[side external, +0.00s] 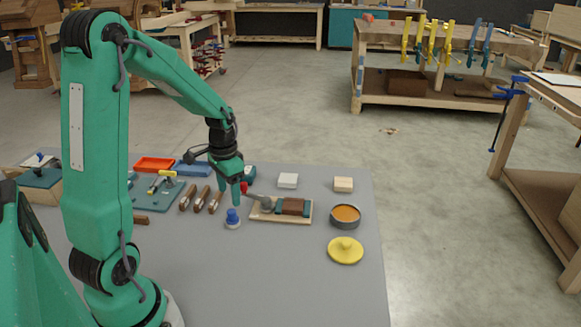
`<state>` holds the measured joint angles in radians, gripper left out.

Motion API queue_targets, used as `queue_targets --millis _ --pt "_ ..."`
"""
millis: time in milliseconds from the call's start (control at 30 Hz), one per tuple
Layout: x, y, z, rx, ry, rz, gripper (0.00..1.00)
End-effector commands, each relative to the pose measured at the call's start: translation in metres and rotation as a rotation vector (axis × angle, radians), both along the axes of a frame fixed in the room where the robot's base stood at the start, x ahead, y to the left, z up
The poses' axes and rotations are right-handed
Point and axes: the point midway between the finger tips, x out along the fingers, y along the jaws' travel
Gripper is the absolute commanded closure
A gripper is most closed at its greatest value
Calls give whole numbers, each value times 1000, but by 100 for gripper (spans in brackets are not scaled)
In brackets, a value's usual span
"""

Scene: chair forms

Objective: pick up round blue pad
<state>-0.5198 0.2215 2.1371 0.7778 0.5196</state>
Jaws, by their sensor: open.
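A small round blue pad (233,218) with a raised knob and a paler base stands on the grey table, near the middle of the side external view. My gripper (239,194) points down just above and behind it in the picture, with a small gap visible between them. The jaws are open, and nothing shows held between them. The fingers are small and partly overlap in this view.
Just right is a wooden board (283,210) with a brown block and a grey-headed tool. A round tin (345,216) and a yellow disc with a knob (346,250) lie further right. Several wooden-handled tools (201,198) lie left. The table's front middle is clear.

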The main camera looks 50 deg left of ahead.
Motion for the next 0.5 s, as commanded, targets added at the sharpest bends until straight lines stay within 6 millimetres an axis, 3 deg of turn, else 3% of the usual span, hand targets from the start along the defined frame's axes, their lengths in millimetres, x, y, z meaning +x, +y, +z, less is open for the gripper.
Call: queue_targets --millis 267,500 --pt "0 2 -5 -3 6 -1 41" --pt "0 2 -23 -4 7 0 41"
